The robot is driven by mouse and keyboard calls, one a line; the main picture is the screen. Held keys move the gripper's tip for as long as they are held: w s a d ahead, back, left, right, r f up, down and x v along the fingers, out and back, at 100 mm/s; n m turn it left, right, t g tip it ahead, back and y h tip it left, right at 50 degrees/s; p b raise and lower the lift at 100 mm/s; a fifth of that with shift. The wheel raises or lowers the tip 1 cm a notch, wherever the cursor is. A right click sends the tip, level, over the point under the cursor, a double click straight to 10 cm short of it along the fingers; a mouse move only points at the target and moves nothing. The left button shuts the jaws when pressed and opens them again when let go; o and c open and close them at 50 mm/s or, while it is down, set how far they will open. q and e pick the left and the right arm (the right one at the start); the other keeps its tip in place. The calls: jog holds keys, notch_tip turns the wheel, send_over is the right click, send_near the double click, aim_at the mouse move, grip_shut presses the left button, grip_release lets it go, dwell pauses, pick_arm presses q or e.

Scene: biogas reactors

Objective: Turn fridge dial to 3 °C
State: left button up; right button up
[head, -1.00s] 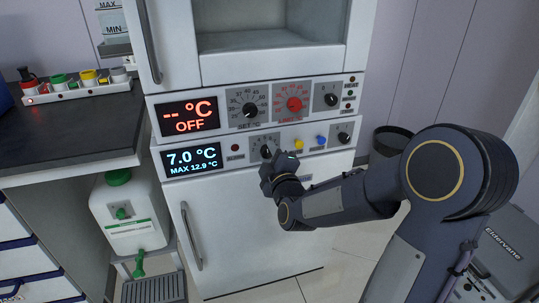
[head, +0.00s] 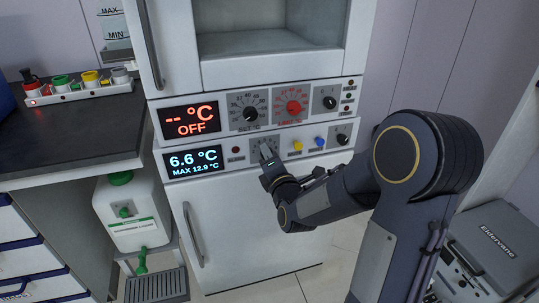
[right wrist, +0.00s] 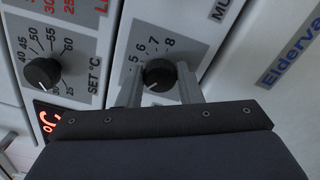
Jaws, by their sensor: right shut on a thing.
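The fridge dial (right wrist: 160,74) is a black knob on a grey plate in the right wrist view. The numerals 5, 6, 7 and 8 show around its upper side; the lower side is hidden. My right gripper (right wrist: 159,88) is shut on this dial, with one finger on each side of it. In the head view my right gripper (head: 268,164) covers most of the dial. The fridge display (head: 194,160) reads 6.6 °C, with MAX 12.9 °C below. My left gripper is not in view.
The upper panel has an orange display (head: 190,121) reading OFF, a black SET °C dial (head: 249,113) and a red dial (head: 293,107). A yellow button (head: 297,146), a blue button (head: 320,142) and another black knob (head: 341,138) sit right of the gripper. The fridge door handle (head: 193,234) is below left.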

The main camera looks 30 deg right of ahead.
jog(key=shift+n, duration=0.6)
jog(key=o, duration=1)
jog(key=shift+s, duration=0.1)
jog(key=p+v, duration=0.1)
jog(key=v, duration=0.6)
jog(key=shift+s, duration=0.3)
